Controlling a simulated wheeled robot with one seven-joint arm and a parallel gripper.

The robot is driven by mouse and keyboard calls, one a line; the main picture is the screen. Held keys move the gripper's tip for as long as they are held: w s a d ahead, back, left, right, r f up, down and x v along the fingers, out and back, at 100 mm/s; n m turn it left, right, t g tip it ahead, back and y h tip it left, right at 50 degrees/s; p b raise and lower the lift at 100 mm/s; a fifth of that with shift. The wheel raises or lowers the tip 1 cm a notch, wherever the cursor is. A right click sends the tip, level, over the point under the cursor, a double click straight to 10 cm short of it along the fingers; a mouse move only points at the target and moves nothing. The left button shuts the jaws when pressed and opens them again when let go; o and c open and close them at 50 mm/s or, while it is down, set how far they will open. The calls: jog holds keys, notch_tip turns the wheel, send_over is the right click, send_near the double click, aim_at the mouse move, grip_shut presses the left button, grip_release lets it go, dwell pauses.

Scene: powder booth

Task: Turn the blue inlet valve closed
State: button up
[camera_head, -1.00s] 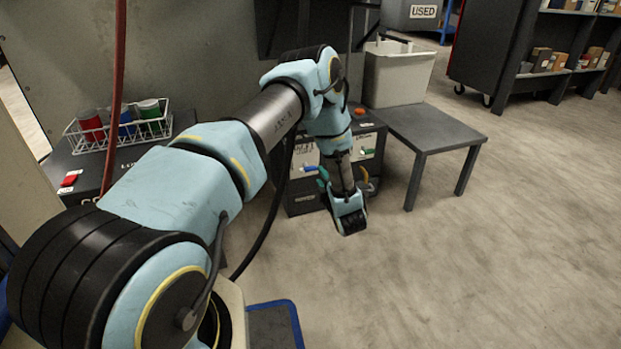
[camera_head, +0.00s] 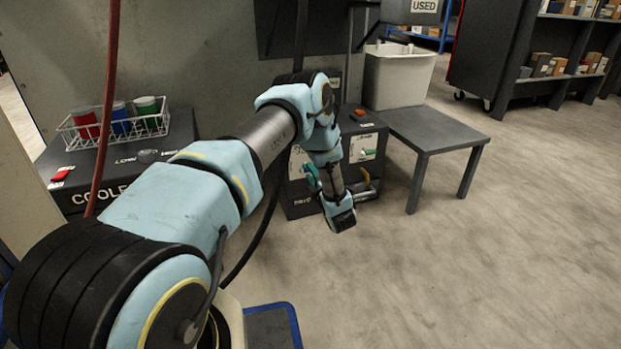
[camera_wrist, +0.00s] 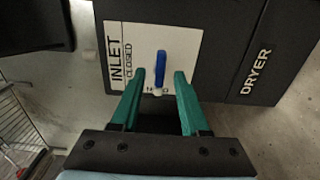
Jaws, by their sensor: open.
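The blue inlet valve handle (camera_wrist: 160,68) is on a white plate (camera_wrist: 186,45) marked INLET and CLOSED on the dark dryer box (camera_wrist: 228,78). In the wrist view, the handle runs lengthwise up the picture, parallel to the lettering, with the word CLOSED to its left. My gripper (camera_wrist: 158,74) is open, its two green fingers on either side of the handle in the picture. I cannot tell how far beyond the fingertips the handle lies. In the head view, my gripper (camera_head: 313,176) is at the dryer's front (camera_head: 300,204); the blue handle is mostly hidden there.
A green handle (camera_head: 368,151) is on the dryer's right plate. A grey table (camera_head: 428,128) and a pale bin (camera_head: 398,76) stand to the right. A wire basket of cups (camera_head: 115,127) is on the cooler at left. The floor at right is clear.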

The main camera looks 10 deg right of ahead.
jog(key=shift+w, duration=0.25)
grip_shut()
dwell(0.5)
